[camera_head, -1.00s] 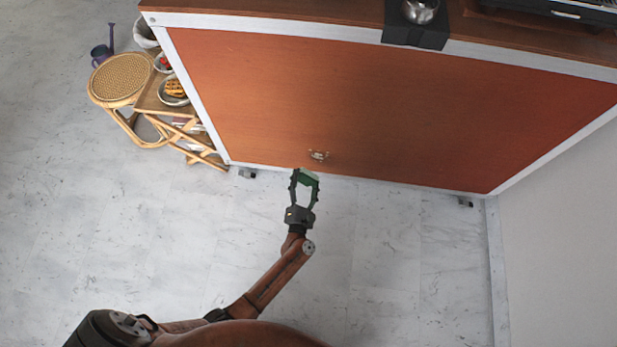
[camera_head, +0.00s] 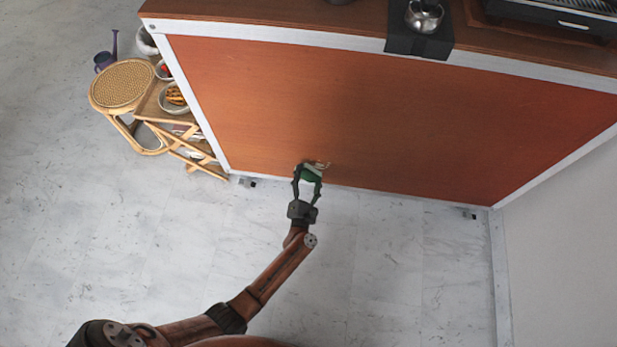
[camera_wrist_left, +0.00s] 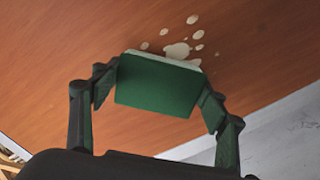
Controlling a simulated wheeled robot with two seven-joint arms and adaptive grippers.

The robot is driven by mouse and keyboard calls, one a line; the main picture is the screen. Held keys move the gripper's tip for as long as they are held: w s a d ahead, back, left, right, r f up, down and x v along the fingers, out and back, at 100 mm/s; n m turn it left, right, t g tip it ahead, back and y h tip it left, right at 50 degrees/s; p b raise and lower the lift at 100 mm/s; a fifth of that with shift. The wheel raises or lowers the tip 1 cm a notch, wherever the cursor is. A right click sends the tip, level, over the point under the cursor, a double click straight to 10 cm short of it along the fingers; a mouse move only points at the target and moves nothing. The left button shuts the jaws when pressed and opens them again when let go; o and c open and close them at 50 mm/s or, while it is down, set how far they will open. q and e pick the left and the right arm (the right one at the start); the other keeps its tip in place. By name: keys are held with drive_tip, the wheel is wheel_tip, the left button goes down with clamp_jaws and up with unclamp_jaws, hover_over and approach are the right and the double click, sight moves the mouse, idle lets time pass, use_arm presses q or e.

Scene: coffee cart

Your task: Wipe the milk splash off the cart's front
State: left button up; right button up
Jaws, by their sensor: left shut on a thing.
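The orange-brown cart front (camera_head: 390,120) fills the upper head view. In the left wrist view, the milk splash (camera_wrist_left: 178,50) is a cluster of cream spots on the cart front (camera_wrist_left: 60,60). My left gripper (camera_head: 309,178) is shut on a green sponge (camera_head: 310,174) with a pale edge layer. The sponge (camera_wrist_left: 158,86) is held between both fingers in the left wrist view, its pale edge facing the panel just below the main spot. I cannot tell whether it touches the panel. The sponge and fingers partly cover the splash in the head view. My right gripper is not in view.
A round rattan stool (camera_head: 122,85) and a small wooden shelf with bowls (camera_head: 173,98) stand left of the cart. A metal pitcher (camera_head: 424,16) stands on a black mat on the cart top. The marble floor (camera_head: 400,270) before the cart is clear.

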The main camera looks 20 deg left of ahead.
sight(322, 166)
use_arm(q)
drive_tip(key=shift+b+x, duration=0.3)
drive_tip(key=shift+x, duration=0.6)
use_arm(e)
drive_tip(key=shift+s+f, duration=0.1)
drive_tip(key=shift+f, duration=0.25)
